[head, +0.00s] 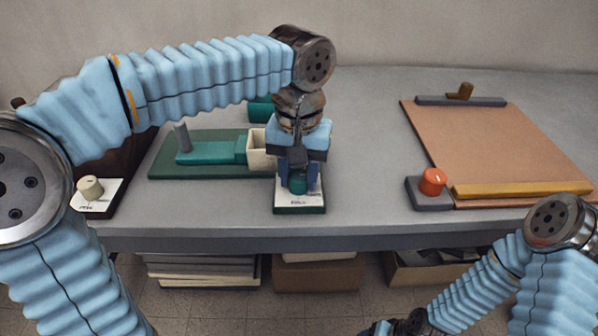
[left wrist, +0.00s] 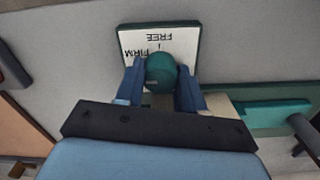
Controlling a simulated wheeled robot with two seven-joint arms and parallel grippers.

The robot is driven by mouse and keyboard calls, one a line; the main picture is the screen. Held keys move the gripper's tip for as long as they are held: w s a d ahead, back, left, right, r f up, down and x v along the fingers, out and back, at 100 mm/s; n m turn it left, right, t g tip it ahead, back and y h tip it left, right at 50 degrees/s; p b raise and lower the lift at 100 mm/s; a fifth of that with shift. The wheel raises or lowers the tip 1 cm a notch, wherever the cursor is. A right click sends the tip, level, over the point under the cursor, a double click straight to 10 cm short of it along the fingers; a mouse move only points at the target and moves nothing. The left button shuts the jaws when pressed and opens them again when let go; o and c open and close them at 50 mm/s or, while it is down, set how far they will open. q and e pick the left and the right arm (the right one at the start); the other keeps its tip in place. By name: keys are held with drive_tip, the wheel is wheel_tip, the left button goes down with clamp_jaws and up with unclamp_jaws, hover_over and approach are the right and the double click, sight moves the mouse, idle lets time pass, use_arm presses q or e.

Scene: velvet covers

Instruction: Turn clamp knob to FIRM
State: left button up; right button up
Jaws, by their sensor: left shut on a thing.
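The clamp knob (head: 297,186) is a round green knob on a white plate (head: 312,203) with a dark green edge, near the table's front. In the left wrist view the knob (left wrist: 161,72) sits between the two blue fingers of my left gripper (left wrist: 160,85). The plate there (left wrist: 185,40) reads FREE and FIRM, with a small mark by FREE. My left gripper (head: 298,182) points down and is shut on the knob. A small pale mark shows on the knob's side. My right arm is at the lower right, and its gripper is not clearly visible.
A green clamp fixture (head: 205,152) with a cream block (head: 260,150) stands left of the knob. A cream knob (head: 90,188) is at the far left. A red knob (head: 432,181) and a brown board (head: 490,140) with a yellow bar (head: 520,190) are at right. Boxes sit below.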

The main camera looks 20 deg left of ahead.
sight(298, 174)
use_arm(q)
drive_tip(key=shift+r+n, duration=0.1)
drive_tip(key=shift+n, duration=0.2)
drive_tip(key=o, duration=1)
wheel_tip(298, 174, up, 14)
drive_tip(key=shift+f, duration=0.15)
